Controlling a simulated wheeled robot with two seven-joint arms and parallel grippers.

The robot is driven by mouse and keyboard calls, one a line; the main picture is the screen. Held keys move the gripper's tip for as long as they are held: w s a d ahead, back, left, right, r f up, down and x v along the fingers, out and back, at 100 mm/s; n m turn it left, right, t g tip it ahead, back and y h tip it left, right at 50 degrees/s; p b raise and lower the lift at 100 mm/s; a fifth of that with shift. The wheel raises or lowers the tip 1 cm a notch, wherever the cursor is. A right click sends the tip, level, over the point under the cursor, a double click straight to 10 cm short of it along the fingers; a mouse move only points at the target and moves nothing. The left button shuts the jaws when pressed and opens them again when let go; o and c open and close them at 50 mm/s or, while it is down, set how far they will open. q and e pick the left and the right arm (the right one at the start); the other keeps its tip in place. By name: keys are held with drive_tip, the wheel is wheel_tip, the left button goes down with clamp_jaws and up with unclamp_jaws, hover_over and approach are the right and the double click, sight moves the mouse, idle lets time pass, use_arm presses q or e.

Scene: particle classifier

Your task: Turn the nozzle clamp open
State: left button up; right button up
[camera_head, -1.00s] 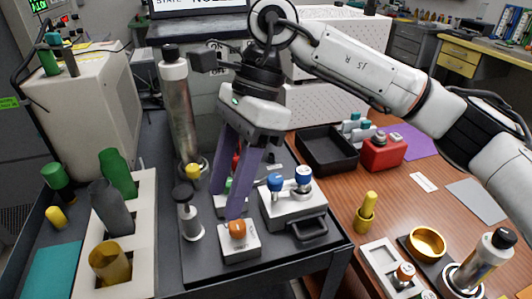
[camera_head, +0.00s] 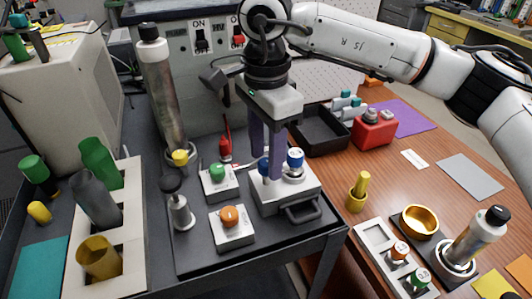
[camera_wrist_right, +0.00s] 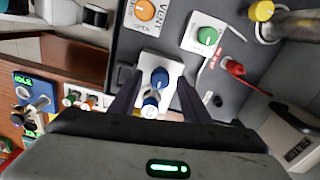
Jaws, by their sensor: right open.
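A pale block (camera_head: 297,190) carries two blue-topped knobs and has a dark handle at its front. The right-hand knob (camera_head: 295,158) stands clear in the head view; the left-hand knob (camera_head: 264,166) is partly hidden by my right gripper (camera_head: 266,166). That gripper points down at the block, open and empty. In the wrist view its fingers (camera_wrist_right: 158,84) lie either side of the block, with the blue knobs (camera_wrist_right: 159,77) between them. I cannot tell whether either finger touches a knob. No label names the nozzle clamp. My left gripper is not in view.
A tall metal cylinder (camera_head: 163,95) rises at the back left. A black tray (camera_head: 320,138) lies behind right.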

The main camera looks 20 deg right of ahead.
drive_tip(key=shift+f, duration=0.25)
drive_tip(key=c, duration=1)
drive_tip(key=shift+c, duration=0.2)
